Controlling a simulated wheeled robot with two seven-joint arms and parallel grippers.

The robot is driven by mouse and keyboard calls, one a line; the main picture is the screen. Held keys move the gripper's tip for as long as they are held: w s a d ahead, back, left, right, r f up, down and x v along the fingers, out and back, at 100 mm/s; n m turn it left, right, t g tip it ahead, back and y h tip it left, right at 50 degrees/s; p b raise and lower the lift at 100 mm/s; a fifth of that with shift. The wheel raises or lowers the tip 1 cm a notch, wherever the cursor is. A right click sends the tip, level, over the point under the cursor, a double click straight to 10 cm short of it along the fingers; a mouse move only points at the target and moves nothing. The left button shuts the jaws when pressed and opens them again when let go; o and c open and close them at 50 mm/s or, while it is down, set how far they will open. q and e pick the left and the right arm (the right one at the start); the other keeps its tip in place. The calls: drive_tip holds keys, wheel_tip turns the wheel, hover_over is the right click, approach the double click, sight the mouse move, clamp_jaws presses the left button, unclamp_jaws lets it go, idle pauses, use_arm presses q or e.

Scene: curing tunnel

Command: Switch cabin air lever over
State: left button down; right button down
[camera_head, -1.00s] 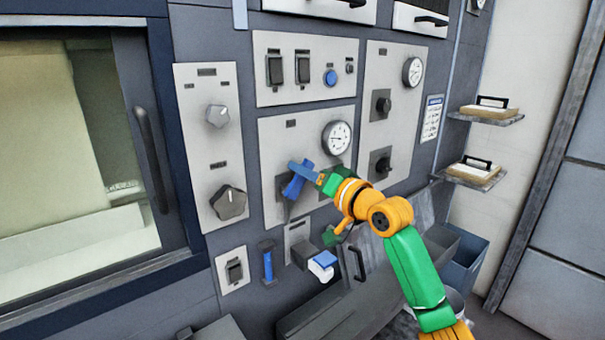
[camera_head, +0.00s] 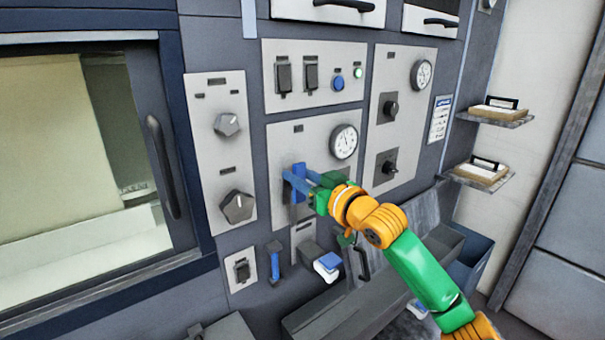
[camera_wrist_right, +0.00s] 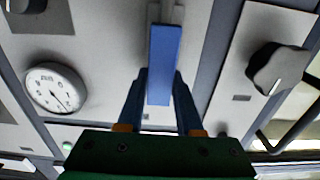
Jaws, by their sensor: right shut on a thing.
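The blue lever (camera_head: 297,190) stands upright on the middle light-grey panel (camera_head: 283,137), below and left of a round gauge (camera_head: 343,142). My right gripper (camera_head: 299,178) reaches in from the right and is shut on the blue lever. In the right wrist view the lever (camera_wrist_right: 164,65) shows as a flat blue bar between the two blue fingers of the gripper (camera_wrist_right: 160,98). The lever's lower mount is partly hidden by the fingers. No label tells which lever this is. My left gripper is not in view.
A switch panel (camera_head: 270,60) with a lit green lamp (camera_head: 358,73) is above. Another blue-handled control (camera_head: 274,262) hangs below. Shelves (camera_head: 500,117) stand at right.

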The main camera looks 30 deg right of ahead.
drive_tip(key=shift+r, duration=0.1)
idle(0.4)
drive_tip(key=c, duration=0.6)
unclamp_jaws()
drive_tip(key=shift+o, duration=0.2)
drive_tip(key=shift+w+a, duration=0.1)
drive_tip(key=shift+s+f, duration=0.2)
drive_tip(key=shift+f, duration=0.05)
drive_tip(key=s+b, duration=0.4)
drive_tip(key=s, duration=0.2)
drive_tip(key=shift+s+d+r+b, duration=0.15)
drive_tip(key=shift+s+d+b, duration=0.1)
drive_tip(key=shift+s+b, duration=0.15)
